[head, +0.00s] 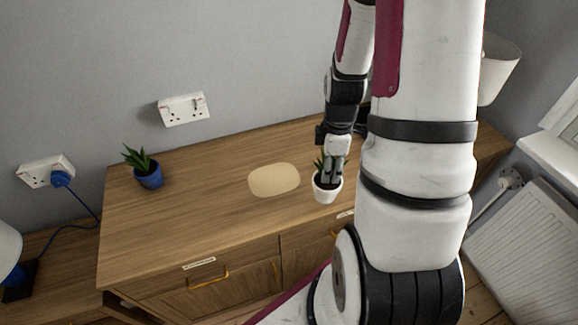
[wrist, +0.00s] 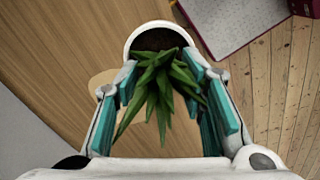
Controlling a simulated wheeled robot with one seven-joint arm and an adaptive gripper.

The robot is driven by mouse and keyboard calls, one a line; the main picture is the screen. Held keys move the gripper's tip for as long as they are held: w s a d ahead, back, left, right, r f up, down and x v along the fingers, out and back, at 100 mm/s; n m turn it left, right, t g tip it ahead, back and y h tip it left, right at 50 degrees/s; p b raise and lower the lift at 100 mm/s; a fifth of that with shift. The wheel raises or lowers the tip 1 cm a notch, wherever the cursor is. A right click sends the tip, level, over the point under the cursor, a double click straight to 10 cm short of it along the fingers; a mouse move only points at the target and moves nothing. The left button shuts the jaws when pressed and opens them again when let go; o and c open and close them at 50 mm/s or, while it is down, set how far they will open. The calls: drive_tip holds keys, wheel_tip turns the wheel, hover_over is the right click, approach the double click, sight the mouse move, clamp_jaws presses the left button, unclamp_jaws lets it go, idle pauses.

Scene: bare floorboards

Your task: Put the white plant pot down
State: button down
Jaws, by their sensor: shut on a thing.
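The white plant pot (head: 327,191) holds dark soil and a spiky green plant. It is at the front right part of the wooden dresser top in the head view. My gripper (head: 334,172) comes from above and is shut on it. In the wrist view the pot (wrist: 133,38) shows at the top, with the green leaves between the two teal-padded fingers of my gripper (wrist: 165,95). I cannot tell whether the pot's base touches the wood. A pale round mat (head: 274,180) lies on the top to the left of the pot, and is partly hidden in the wrist view.
The wooden dresser (head: 190,215) has labelled fronts with handles. A blue pot with a plant (head: 149,174) stands at its back left. Wall sockets (head: 184,108) are behind. A dark object stands partly hidden behind my arm. Bare wood lies between the blue pot and the mat.

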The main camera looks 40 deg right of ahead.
drive_tip(key=w+a+f, duration=0.1)
drive_tip(key=w+f, duration=0.1)
drive_tip(key=w, duration=0.5)
drive_tip(key=w+a+f+p, duration=0.1)
drive_tip(key=w+f, duration=0.2)
drive_tip(key=w, duration=0.5)
drive_tip(key=c, duration=1)
unclamp_jaws()
drive_tip(key=shift+f, duration=0.15)
drive_tip(key=shift+c, duration=0.2)
drive_tip(key=shift+o, duration=0.2)
